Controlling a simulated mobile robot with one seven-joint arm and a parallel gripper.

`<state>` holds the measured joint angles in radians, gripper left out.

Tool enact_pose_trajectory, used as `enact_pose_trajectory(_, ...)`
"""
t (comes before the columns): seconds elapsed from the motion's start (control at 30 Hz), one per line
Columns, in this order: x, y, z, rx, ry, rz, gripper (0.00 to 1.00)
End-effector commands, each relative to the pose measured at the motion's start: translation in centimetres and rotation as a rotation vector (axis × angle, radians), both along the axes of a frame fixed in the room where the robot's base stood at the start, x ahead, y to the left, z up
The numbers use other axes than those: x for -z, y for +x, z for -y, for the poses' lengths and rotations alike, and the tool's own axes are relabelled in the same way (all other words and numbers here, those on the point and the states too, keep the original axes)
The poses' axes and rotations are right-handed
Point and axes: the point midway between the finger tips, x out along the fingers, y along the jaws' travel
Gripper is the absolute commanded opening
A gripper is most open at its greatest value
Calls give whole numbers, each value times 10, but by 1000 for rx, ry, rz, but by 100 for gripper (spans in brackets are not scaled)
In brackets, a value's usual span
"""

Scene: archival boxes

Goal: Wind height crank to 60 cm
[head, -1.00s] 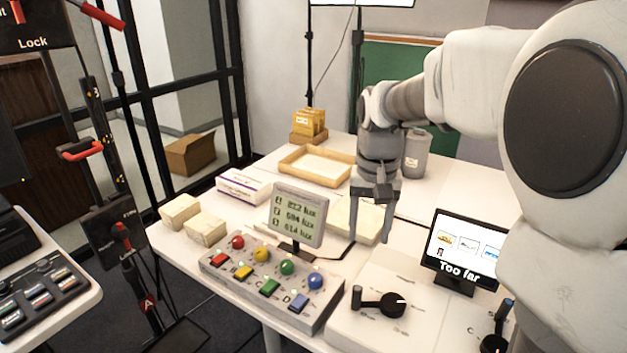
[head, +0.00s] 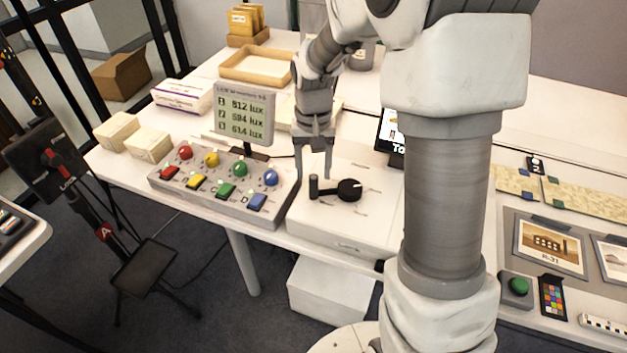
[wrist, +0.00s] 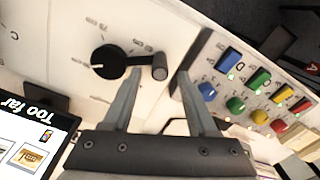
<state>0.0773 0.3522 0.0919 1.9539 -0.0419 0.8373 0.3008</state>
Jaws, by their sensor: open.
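A black crank (head: 349,190) sits on a white box (head: 350,230) at the table's front edge. Its arm points left to an upright dark handle (head: 313,187). My gripper (head: 313,172) is open, pointing down over the handle, with a finger to each side of it in the picture. In the wrist view the handle (wrist: 160,67) shows between the fingertips of my gripper (wrist: 158,76), with gaps on both sides. The crank (wrist: 107,61) there has printed marks around it, too small to read. I cannot tell whether the fingertips reach the handle's level.
A grey panel (head: 215,204) with coloured knobs and buttons stands just left of the crank box. A lux display (head: 244,115) stands behind it. A screen reading "Too far" (wrist: 22,105) is close by, mostly hidden by my arm in the head view. A wooden tray (head: 257,80) lies farther back.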

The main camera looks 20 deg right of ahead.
Motion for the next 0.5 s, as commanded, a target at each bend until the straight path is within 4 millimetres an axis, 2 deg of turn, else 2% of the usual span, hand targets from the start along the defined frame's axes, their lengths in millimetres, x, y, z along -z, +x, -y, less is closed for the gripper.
enact_pose_trajectory(0.03,10,-1,0,0,0,-3,58)
enact_pose_trajectory(0.2,27,0,0,0,0,-1,58)
enact_pose_trajectory(0.5,31,0,0,1,0,0,58)
